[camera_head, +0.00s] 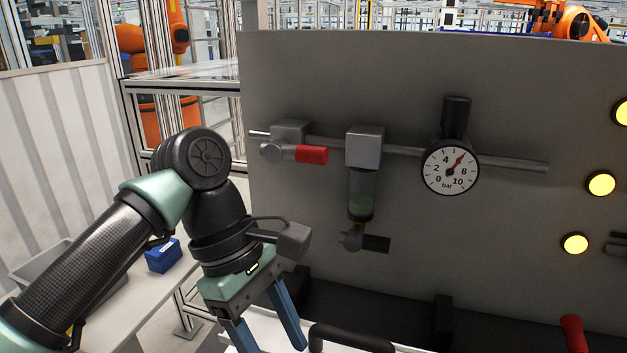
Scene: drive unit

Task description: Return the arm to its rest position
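My gripper (266,334) hangs at the lower middle-left of the head view, in front of the grey panel's lower left part. Its two blue fingers stand apart with nothing seen between them, though the left finger's tip is cut off by the frame's bottom edge. My arm reaches in from the lower left, bends at a black joint and points down to the gripper. The gripper appears apart from the panel fittings.
The grey panel (520,110) carries a red-handled valve (311,155), a filter bowl (361,192), a gauge (450,170) reading about 6 to 7 bar and yellow lamps (601,184). A black handle (350,336) is right of my gripper. A blue box (163,256) lies on the left table.

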